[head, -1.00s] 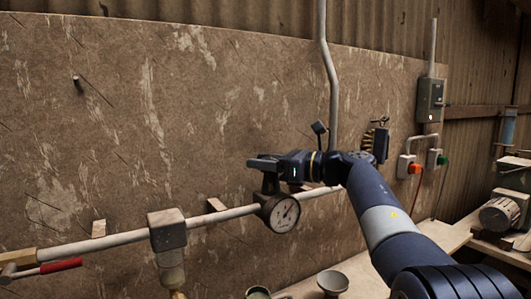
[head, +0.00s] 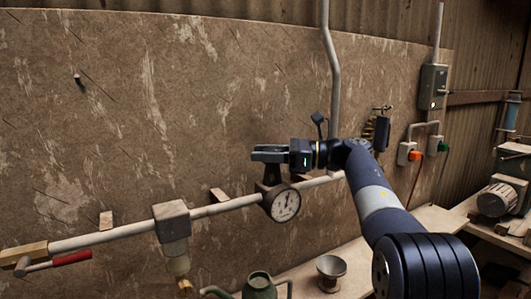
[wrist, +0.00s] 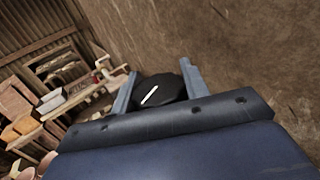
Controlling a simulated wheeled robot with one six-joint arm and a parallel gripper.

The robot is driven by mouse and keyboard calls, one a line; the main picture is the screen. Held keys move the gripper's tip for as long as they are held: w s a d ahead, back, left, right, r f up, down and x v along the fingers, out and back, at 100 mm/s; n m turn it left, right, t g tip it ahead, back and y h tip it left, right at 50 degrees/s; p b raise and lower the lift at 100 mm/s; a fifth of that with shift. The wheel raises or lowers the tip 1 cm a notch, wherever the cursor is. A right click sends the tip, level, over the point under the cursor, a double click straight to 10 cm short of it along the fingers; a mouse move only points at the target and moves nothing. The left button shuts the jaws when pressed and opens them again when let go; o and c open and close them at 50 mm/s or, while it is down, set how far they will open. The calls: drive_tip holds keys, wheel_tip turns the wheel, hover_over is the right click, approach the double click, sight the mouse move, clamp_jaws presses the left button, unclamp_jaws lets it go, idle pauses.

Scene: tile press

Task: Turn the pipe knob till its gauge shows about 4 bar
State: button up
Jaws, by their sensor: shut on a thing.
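The pipe knob (wrist: 160,91) is black with a white pointer line and sits between my gripper's two fingers in the wrist view. My gripper (wrist: 157,88) is shut on it; in the head view my gripper (head: 268,152) is at the pipe fitting, above the gauge, and hides most of the knob. The round gauge (head: 283,205) has a white face and dark rim and hangs on the front of the pipe (head: 225,205). Its needle is visible, but the numbers are too small to read.
A red-handled valve lever (head: 72,258) is on the pipe at lower left. A grey block fitting (head: 172,222) stands between it and the gauge. A green can (head: 259,287) and a grey cup (head: 331,268) stand on the bench below. Sockets with orange and green plugs are at right.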

drive_tip(key=o, duration=1)
drive_tip(key=d+b, duration=0.1)
drive_tip(key=d, duration=0.9)
drive_tip(key=shift+s+d, duration=0.2)
drive_tip(key=shift+d, duration=0.2)
drive_tip(key=shift+a, duration=0.15)
drive_tip(key=a+p, duration=0.1)
drive_tip(key=a, duration=0.9)
drive_tip(key=shift+w+a, duration=0.1)
drive_tip(key=shift+w, duration=0.05)
drive_tip(key=shift+a+f, duration=0.1)
drive_tip(key=shift+a, duration=0.15)
drive_tip(key=shift+t, duration=0.3)
drive_tip(key=shift+w, duration=0.1)
